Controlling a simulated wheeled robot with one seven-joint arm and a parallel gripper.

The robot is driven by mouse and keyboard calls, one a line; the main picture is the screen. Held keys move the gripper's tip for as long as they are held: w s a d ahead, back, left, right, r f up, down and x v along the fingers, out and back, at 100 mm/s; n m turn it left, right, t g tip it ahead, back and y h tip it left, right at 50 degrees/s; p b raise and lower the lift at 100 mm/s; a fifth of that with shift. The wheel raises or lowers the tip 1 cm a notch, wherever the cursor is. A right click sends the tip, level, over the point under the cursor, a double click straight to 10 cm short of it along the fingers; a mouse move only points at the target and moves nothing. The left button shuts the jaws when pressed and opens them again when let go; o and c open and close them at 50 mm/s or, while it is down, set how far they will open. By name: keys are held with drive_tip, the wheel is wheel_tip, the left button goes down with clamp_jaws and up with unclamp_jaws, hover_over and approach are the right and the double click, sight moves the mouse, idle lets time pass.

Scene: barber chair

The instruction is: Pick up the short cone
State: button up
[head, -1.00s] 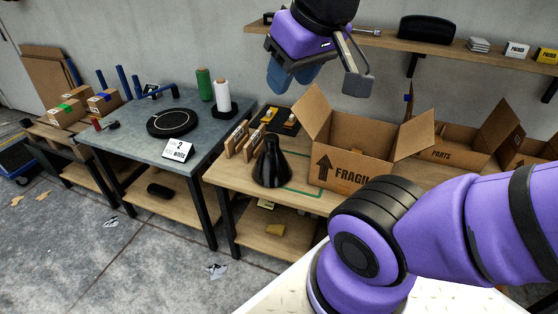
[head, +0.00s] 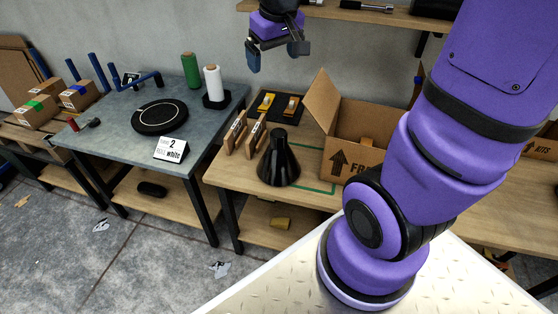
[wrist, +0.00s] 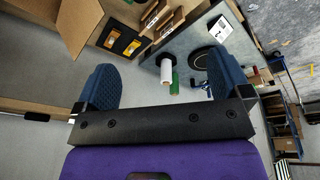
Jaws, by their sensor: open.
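My gripper (head: 277,58) is open and empty, high above the back of the table near the wall, well above and behind the cone. In the wrist view its two blue finger pads (wrist: 165,82) are wide apart with nothing between them that they touch.
The open cardboard box (head: 355,158) stands right of the cone. Wooden holders (head: 244,136) and a black tray (head: 279,107) lie behind it. On the grey table, a white spool (head: 212,84) and a green spool (head: 190,70) stand upright. A shelf (head: 345,13) hangs on the wall.

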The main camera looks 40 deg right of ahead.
drive_tip(key=w+d+f+g, duration=0.2)
drive_tip(key=w+d+f, duration=0.2)
drive_tip(key=w+f, duration=0.45)
hover_over(279, 132)
drive_tip(key=a, duration=0.1)
drive_tip(key=shift+g+y, duration=0.4)
wheel_tip(279, 132, down, 15)
drive_tip(key=shift+r, duration=0.1)
wheel_tip(279, 132, down, 6)
drive_tip(key=shift+w+d+f, duration=0.1)
drive_tip(key=shift+d+f, duration=0.2)
drive_tip(key=shift+f, duration=1.2)
drive_tip(key=shift+d+f, duration=0.1)
drive_tip(key=shift+f, duration=1.2)
drive_tip(key=c, duration=1.5)
drive_tip(key=shift+c, duration=0.2)
drive_tip(key=shift+r, duration=0.2)
